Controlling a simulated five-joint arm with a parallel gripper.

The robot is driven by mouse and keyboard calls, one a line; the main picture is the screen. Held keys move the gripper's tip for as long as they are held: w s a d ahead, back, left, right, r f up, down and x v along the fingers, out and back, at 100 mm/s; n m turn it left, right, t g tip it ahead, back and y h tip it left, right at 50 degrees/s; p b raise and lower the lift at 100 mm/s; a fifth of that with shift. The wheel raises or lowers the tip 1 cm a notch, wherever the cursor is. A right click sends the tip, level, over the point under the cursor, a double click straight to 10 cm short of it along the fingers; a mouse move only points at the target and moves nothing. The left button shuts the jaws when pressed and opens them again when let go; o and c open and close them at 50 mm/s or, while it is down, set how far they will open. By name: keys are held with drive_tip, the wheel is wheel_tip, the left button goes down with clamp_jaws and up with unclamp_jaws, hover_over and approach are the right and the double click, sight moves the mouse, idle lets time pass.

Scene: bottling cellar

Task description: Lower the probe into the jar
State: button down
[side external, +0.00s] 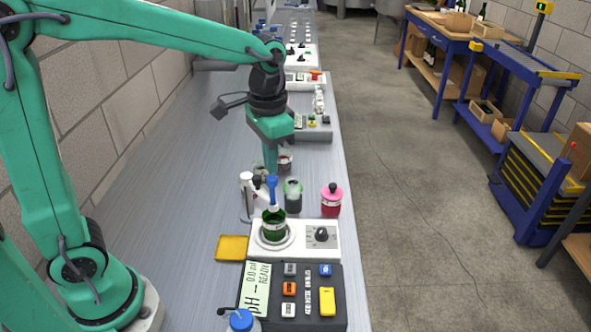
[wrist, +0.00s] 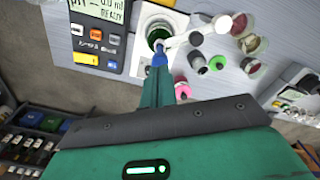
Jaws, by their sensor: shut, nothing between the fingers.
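The jar (side external: 273,228), a small vessel with dark green liquid, stands on the round plate of a white stirrer (side external: 296,240); its mouth shows in the wrist view (wrist: 156,34). The blue-topped probe (side external: 271,186) stands roughly upright over the jar, its lower part seeming to be inside the mouth; its tip is hidden. Its blue top also shows in the wrist view (wrist: 159,56). My gripper (side external: 269,170) is shut and empty, pointing down just behind the probe's top in the side view. In the wrist view my fingers (wrist: 158,76) end close to the blue top; I cannot tell whether they touch.
A dark meter (side external: 308,294) with a pH display and buttons is in front of the stirrer. A yellow cloth (side external: 232,248) lies left. The bench's left side is clear.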

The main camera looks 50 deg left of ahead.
sight(272, 177)
drive_tip(key=shift+f, duration=3)
drive_tip(key=shift+r, duration=3.05)
drive_tip(key=shift+s+r, duration=0.1)
drive_tip(key=shift+s+a+r, duration=0.25)
drive_tip(key=shift+s+r, duration=0.1)
drive_tip(key=shift+s, duration=0.1)
drive_tip(key=s+a+r+n+t, duration=0.1)
drive_tip(key=s+a+t, duration=0.1)
drive_tip(key=s, duration=0.4)
drive_tip(key=s+a+r+n+t, duration=0.1)
drive_tip(key=s+a+n+t, duration=0.1)
drive_tip(key=s, duration=0.4)
drive_tip(key=shift+s+a+t, duration=0.2)
drive_tip(key=shift+s+t, duration=0.1)
drive_tip(key=shift+t, duration=0.5)
